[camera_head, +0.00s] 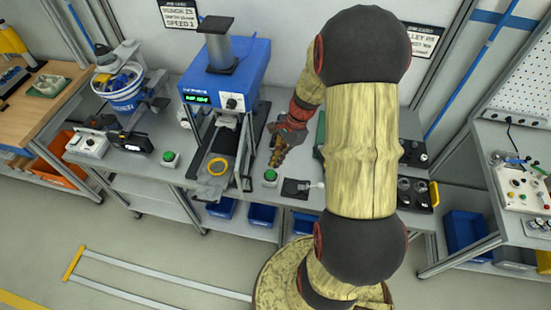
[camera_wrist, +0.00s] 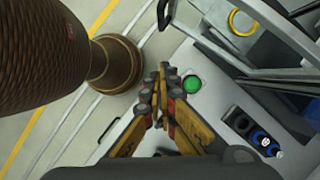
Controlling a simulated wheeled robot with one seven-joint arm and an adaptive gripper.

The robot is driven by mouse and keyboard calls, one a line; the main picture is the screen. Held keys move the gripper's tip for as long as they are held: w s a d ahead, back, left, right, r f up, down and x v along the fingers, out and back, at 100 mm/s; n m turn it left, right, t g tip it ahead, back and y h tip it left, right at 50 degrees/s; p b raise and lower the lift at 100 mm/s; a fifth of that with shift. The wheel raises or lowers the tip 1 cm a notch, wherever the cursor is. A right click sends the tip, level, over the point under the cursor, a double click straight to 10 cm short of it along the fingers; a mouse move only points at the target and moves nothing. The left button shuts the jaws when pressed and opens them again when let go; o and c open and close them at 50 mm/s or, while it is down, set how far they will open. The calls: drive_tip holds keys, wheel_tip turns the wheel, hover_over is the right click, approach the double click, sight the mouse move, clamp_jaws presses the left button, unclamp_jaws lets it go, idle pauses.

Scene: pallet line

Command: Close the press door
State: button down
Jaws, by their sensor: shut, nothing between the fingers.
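The blue press (camera_head: 226,72) stands on the grey bench, with a lit green display on its front. A dark-framed guard, which looks like the press door (camera_head: 247,150), stands at the right of its work opening; how far it is open I cannot tell. My gripper (camera_head: 276,163) is just right of the press frame, pointing down. In the wrist view its fingertips (camera_wrist: 163,72) are together and empty, beside a green button (camera_wrist: 192,84).
Another green button (camera_head: 170,158) is left of the press. A dark pad with a small fitting (camera_head: 297,187) lies right of my gripper. Open floor (camera_head: 130,240) lies before the bench.

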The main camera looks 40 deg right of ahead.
drive_tip(key=w+a+f, duration=0.1)
drive_tip(key=a+f, duration=0.4)
drive_tip(key=a, duration=0.1)
drive_tip(key=shift+f, duration=0.4)
drive_tip(key=shift+a, duration=0.1)
drive_tip(key=shift+w+a, duration=0.1)
